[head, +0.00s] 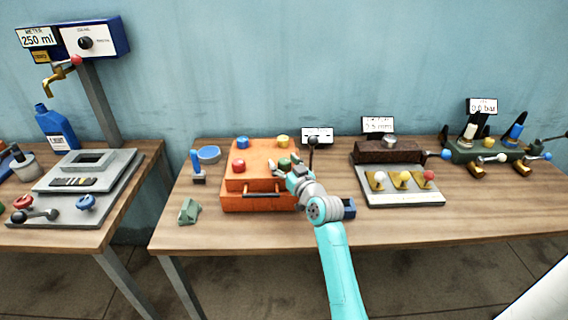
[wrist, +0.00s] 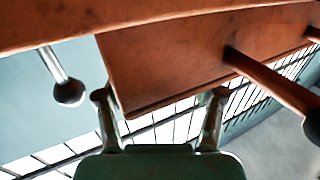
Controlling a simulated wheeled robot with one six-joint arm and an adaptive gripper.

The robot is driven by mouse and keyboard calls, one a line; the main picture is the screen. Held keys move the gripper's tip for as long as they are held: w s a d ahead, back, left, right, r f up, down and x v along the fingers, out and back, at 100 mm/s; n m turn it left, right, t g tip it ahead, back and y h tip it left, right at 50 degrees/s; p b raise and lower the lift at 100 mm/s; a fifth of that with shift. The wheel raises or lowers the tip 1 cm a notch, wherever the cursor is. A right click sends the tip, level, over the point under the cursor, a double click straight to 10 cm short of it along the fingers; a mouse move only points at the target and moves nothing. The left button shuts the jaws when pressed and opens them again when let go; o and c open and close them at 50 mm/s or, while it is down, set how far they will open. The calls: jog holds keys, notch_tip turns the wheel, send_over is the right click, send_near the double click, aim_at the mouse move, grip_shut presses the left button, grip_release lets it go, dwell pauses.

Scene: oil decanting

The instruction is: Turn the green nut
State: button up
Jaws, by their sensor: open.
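The green nut (head: 284,162) sits on top of the orange box (head: 258,203) at its right side, partly covered by my gripper (head: 285,170). My gripper is at the box's right end, close to the nut; I cannot tell whether it touches it. In the wrist view my gripper (wrist: 160,94) has its two fingers spread apart, with orange surface of the box (wrist: 170,60) beyond them. I cannot make out the green nut in the wrist view.
A red knob (head: 239,165), a blue knob (head: 242,142) and a yellow knob (head: 282,141) are also on the box. A black-balled lever (head: 313,141) stands just right. A green block (head: 189,211) lies left. The table front (head: 230,235) is clear.

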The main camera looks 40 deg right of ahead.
jog(key=c, duration=1.2)
jog(key=shift+o, duration=0.2)
jog(key=shift+f+m+g+h, duration=0.15)
jog(key=shift+m+g+h, duration=0.25)
jog(key=shift+m+h, duration=0.4)
jog(key=shift+f+m+g+h, duration=0.1)
jog(key=shift+m+g+h, duration=0.35)
jog(key=shift+h, duration=0.55)
jog(key=shift+m+g+h, duration=0.65)
jog(key=shift+m+h, duration=0.4)
jog(key=shift+h, duration=0.35)
jog(key=o, duration=1.2)
jog(key=shift+r, duration=0.15)
jog(key=shift+c, duration=0.2)
